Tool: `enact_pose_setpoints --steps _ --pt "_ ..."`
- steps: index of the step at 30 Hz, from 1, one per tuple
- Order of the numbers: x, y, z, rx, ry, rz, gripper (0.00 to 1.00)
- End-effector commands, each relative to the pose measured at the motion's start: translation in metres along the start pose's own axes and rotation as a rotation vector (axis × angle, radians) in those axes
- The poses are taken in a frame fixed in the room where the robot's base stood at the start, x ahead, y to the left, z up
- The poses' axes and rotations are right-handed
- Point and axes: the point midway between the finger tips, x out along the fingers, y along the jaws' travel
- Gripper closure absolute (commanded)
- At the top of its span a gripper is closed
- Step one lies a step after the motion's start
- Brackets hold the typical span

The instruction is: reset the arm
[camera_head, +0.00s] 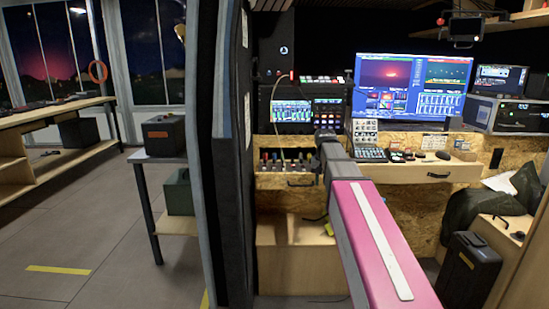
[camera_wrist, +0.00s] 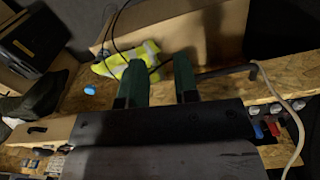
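My pink and grey arm reaches forward from the bottom of the head view, and its far end is at the front of the desk (camera_head: 415,172). The fingers cannot be made out there. In the wrist view my gripper (camera_wrist: 158,78) shows two dark green fingers standing apart, with nothing held between them. A yellow and white hi-vis cloth (camera_wrist: 148,50) lies beyond the fingertips, and a thin dark cable runs close by it.
A dark partition (camera_head: 232,150) stands close left of my arm. A monitor (camera_head: 408,85) and control panels fill the desk's back. A black case (camera_head: 467,272) and a dark bag (camera_head: 478,212) are at right. Open floor (camera_head: 110,225) lies left of the partition. A pale cable (camera_wrist: 287,100) hangs at right in the wrist view.

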Motion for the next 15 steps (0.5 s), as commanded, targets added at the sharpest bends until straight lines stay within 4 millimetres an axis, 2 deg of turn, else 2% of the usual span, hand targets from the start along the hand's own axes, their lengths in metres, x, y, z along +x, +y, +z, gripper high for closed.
enact_pose_setpoints --steps 8,15 --pt "0.084 0.006 0.040 -0.035 -0.005 0.001 0.72" --pt "0.161 0.013 0.086 -0.073 -0.003 0.000 0.72"
